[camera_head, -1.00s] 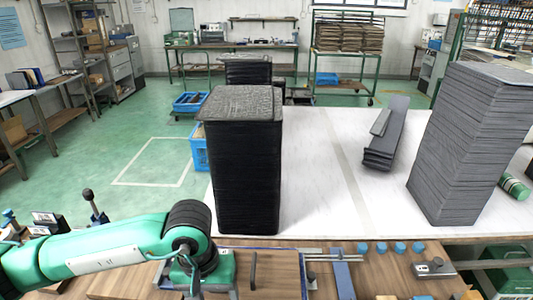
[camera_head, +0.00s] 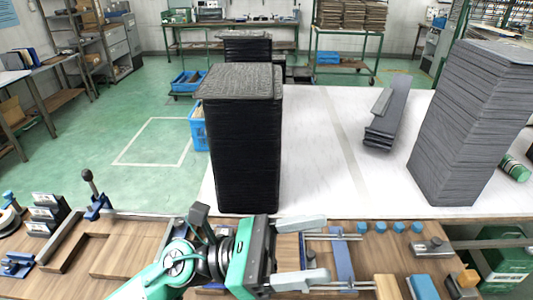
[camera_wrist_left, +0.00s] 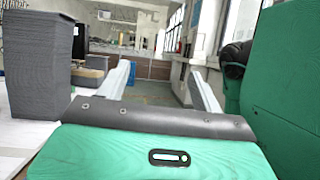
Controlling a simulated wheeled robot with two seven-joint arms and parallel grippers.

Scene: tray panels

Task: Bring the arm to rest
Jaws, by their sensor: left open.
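My left gripper (camera_head: 302,252) is low in the head view, over the wooden bench, pointing right. Its two pale fingers are spread apart and nothing shows between them. In the left wrist view the fingers (camera_wrist_left: 160,88) also stand apart with only the room behind them. My left arm comes in from the bottom, left of centre. My right gripper is in neither view.
A tall black stack of panels (camera_head: 240,145) stands on the white table (camera_head: 318,160) just beyond the gripper. A grey stack (camera_head: 470,130) stands at the right, with a small leaning pile (camera_head: 384,125) between. The wooden bench (camera_head: 130,250) carries blue-handled fixtures and blocks.

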